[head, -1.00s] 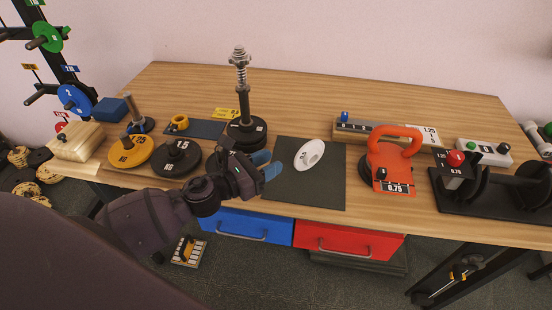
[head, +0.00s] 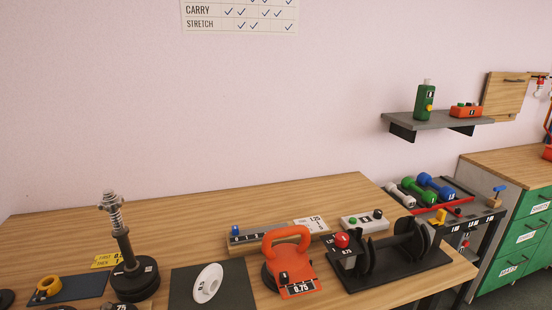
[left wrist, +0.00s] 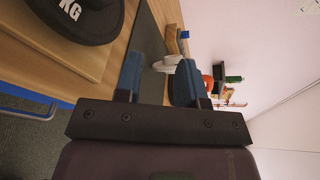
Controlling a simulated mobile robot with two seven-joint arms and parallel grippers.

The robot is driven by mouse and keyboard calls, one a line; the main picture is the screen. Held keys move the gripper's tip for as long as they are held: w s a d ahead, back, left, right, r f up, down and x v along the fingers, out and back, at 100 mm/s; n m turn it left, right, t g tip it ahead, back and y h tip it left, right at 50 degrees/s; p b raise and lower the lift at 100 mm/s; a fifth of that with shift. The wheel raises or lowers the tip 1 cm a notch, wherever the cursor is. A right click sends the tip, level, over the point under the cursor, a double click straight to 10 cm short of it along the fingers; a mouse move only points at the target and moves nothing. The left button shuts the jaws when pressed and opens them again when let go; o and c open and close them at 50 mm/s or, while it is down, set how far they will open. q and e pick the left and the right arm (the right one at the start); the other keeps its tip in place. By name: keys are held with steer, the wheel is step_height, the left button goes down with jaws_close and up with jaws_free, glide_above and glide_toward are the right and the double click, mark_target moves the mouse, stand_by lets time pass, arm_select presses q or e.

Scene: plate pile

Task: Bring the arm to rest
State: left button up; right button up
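My left gripper (left wrist: 158,80) shows in the left wrist view with its two blue fingers apart and nothing between them. Beyond the fingers lies the dark mat (left wrist: 150,45), with a white plate (left wrist: 168,63) behind. Neither gripper shows in the head view now. There, the white plate (head: 207,283) marked 0.5 lies on the dark mat (head: 180,290). The black plate post (head: 122,245) with a spring on top stands upright to its left, with black plates at its base.
An orange kettlebell (head: 287,262), a black rack (head: 390,262) and a grey block (head: 362,219) stand on the wooden table (head: 190,225). A wall shelf (head: 437,122) holds a green bottle (head: 424,102). A black plate (left wrist: 85,18) is close beside my left gripper.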

arm_select(q)
steer(key=s+f+n+g, duration=0.4)
steer(key=s+n+g, duration=0.2)
steer(key=s+n, duration=0.45)
steer(key=s+f+n+g, duration=0.4)
steer(key=s+n+g, duration=0.2)
steer(key=s+n, duration=0.5)
steer(key=w+f+t, duration=0.7)
steer(key=f, duration=0.3)
steer(key=shift+w+d+h, duration=0.25)
steer(key=shift+d+h, duration=0.05)
steer(key=shift+d, duration=0.1)
steer(key=shift+s+a+r+n, duration=0.1)
steer(key=shift+a+n, duration=0.05)
steer(key=shift+n, duration=0.1)
